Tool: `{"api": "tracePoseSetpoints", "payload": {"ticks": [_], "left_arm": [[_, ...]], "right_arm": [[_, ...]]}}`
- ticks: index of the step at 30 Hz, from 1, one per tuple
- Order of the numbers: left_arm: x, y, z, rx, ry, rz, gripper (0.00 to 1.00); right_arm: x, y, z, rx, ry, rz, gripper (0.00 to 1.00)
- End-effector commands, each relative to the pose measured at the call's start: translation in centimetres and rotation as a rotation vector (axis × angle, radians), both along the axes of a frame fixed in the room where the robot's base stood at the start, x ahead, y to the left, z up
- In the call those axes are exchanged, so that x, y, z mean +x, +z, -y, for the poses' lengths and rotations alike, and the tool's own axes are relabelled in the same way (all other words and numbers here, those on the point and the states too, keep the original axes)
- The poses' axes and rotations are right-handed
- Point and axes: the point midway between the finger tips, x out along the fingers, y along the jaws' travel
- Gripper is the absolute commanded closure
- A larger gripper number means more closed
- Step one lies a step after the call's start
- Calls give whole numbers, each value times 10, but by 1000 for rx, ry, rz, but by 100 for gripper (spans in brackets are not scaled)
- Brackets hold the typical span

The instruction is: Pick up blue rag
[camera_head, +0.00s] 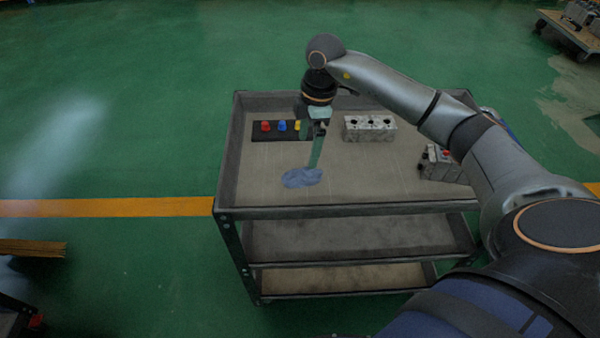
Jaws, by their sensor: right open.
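The blue rag (302,178) lies crumpled on the top shelf of the grey cart (345,211), left of the middle and close to the front edge. My right gripper (316,165) comes down from above with a long greenish finger whose tip is at the rag's far right edge. The gripper is open, with the rag not visibly between its fingers. I cannot tell whether the tip touches the rag. My left gripper is not in view.
A black holder (270,138) with red, blue and yellow plugs stands behind the rag. A grey valve block (370,129) is at the back; another block (442,163) is at the right, partly hidden by my arm. The cart's raised rim surrounds the shelf.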

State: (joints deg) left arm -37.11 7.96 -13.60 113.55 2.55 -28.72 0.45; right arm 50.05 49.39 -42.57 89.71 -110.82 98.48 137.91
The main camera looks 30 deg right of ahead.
Motion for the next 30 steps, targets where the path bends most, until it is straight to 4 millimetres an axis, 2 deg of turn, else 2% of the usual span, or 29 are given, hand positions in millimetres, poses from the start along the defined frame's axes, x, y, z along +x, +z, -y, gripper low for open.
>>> {"api": "tracePoseSetpoints", "payload": {"ticks": [1, 3, 10, 18, 28, 30], "left_arm": [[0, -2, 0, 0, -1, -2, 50], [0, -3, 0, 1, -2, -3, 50], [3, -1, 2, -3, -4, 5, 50], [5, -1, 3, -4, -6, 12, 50], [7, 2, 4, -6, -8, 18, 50], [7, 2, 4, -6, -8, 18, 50]], "right_arm": [[-1, -11, -1, 0, 1, -4, 0], [1, -20, -2, 0, 0, -1, 0], [0, -37, -5, 1, 1, 0, 0], [-1, -76, -11, 2, 1, -1, 0], [-1, -82, -12, 1, 2, 2, 0], [-1, -82, -12, 1, 2, 2, 8]]}}
